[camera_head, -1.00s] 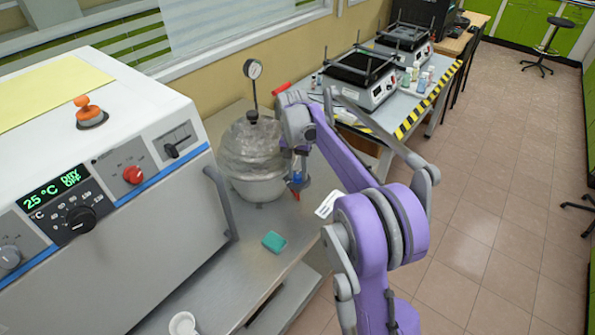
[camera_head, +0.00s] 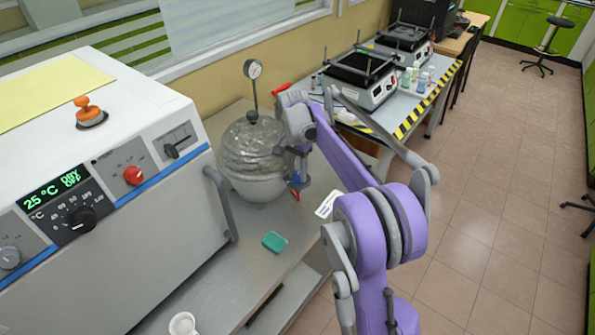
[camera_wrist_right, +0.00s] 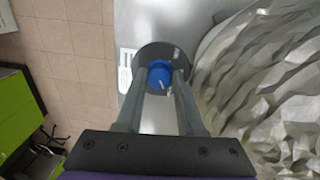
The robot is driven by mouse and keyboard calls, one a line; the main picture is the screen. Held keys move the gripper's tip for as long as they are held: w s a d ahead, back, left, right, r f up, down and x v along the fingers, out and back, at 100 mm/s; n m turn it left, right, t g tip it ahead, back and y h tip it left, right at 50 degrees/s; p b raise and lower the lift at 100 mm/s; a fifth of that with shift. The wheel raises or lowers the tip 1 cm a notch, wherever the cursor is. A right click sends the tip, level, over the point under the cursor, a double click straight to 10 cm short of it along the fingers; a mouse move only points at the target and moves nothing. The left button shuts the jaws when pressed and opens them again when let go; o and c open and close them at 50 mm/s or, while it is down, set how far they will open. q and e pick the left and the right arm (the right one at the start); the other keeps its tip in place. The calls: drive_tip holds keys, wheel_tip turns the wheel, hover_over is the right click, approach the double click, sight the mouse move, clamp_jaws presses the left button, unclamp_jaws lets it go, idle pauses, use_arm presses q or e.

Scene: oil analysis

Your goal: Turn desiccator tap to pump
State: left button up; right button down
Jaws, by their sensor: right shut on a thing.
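The desiccator (camera_head: 252,160) is a round, translucent vessel with a crinkled-looking surface and a pale lower bowl, standing on the metal bench. My right gripper (camera_head: 297,172) reaches down at its right side. In the right wrist view, the two fingers of this gripper (camera_wrist_right: 161,88) are shut on the blue tap (camera_wrist_right: 159,72), which has a small pale mark on it. A dark round piece shows around the tap. The desiccator's crinkled wall (camera_wrist_right: 265,80) is close on the right there. The tap's pump marking cannot be made out. My left gripper is out of view.
A gauge (camera_head: 253,69) stands on a stem above the desiccator. A white oven (camera_head: 130,200) stands at the left. A green sponge (camera_head: 274,241) and a white cup (camera_head: 183,324) are on the bench. A white label-like piece (camera_head: 327,203) lies at the bench's right edge.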

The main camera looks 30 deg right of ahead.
drive_tip(key=c, duration=0.5)
unclamp_jaws()
